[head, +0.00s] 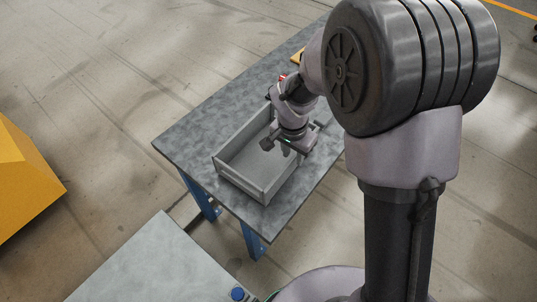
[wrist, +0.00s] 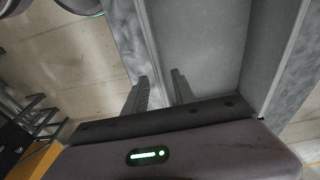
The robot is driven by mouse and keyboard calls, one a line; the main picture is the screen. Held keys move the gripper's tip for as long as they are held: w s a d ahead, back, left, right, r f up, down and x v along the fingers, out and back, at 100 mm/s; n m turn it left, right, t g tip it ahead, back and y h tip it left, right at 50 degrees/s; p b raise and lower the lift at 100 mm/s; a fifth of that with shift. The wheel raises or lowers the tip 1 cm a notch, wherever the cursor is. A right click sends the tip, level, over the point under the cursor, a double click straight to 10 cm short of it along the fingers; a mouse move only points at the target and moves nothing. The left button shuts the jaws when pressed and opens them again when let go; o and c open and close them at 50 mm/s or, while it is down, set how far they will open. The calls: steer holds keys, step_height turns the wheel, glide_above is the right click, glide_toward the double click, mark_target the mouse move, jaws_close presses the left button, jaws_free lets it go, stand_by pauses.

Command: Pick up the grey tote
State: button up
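The grey tote (head: 240,184) is an open-topped box standing upright on the grey table. It looks empty where I can see inside. My gripper (head: 287,151) is over its right side wall and hides part of that wall. In the wrist view the two dark fingers (wrist: 159,75) are apart, with the tote's wall (wrist: 149,40) running down between them. One finger is on the outer side and one on the inner side. I see no clear contact, and the lower part of the wall is hidden behind the gripper body.
The grey table (head: 188,137) has blue legs and bare top left of the tote. A yellow object (head: 25,172) stands at far left. An orange-yellow item (head: 297,57) lies behind my arm.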

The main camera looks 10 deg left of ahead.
steer(key=f, duration=0.1)
steer(key=f+b, duration=0.1)
steer(key=f, duration=0.1)
steer(key=w+f+b, duration=0.1)
steer(key=f, duration=0.1)
steer(key=shift+d+f, duration=0.15)
steer(key=shift+f, duration=0.1)
steer(key=shift+r, duration=0.1)
jaws_close()
stand_by(0.9)
